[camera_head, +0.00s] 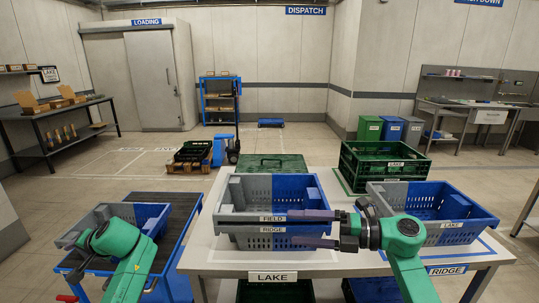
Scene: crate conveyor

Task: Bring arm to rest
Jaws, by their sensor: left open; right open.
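My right gripper (289,229) reaches in from the right, its two dark fingers open and pointing left, one above the other. They are in front of the front wall of a grey and blue crate (240,217) labelled FIELD, with a RIDGE label just below. Nothing shows between the fingers; whether they touch the crate I cannot tell. My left arm (117,238) is bent at the lower left, before another grey and blue crate (152,211).
A grey and blue crate labelled LAKE (455,226) stands on the right of the white table (350,262). A green LAKE crate (397,164) stands behind it. The left crate is on a dark-topped blue stand (185,205). Green and blue bins (391,129) stand farther back.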

